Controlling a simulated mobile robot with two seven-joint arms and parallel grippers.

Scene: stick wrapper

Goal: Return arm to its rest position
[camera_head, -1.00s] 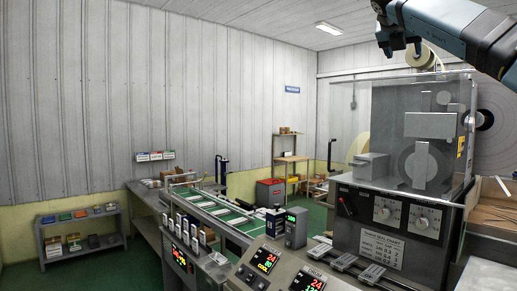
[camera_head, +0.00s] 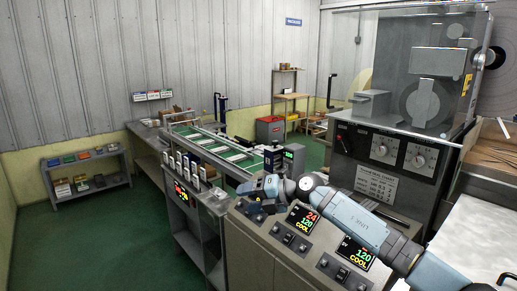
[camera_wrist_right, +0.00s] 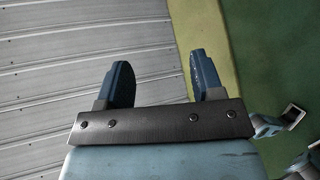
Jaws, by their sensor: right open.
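My right arm (camera_head: 360,225) comes in from the lower right in the head view and reaches left across the front of the control panel. My right gripper (camera_head: 252,188) is at its left end, small and dark, near the panel's left upper corner. In the right wrist view the gripper (camera_wrist_right: 162,80) shows two dark blue fingers spread apart with nothing between them. Behind the fingers are grey ribbed wall panels, a yellow band and green floor. My left gripper is not in view.
The control panel (camera_head: 262,225) with lit displays stands below my arm. The wrapping machine (camera_head: 400,150) with its clear cover is just behind it on the right. A conveyor (camera_head: 215,150) runs back left. A low shelf (camera_head: 88,182) stands by the wall. Green floor (camera_head: 85,245) is open at left.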

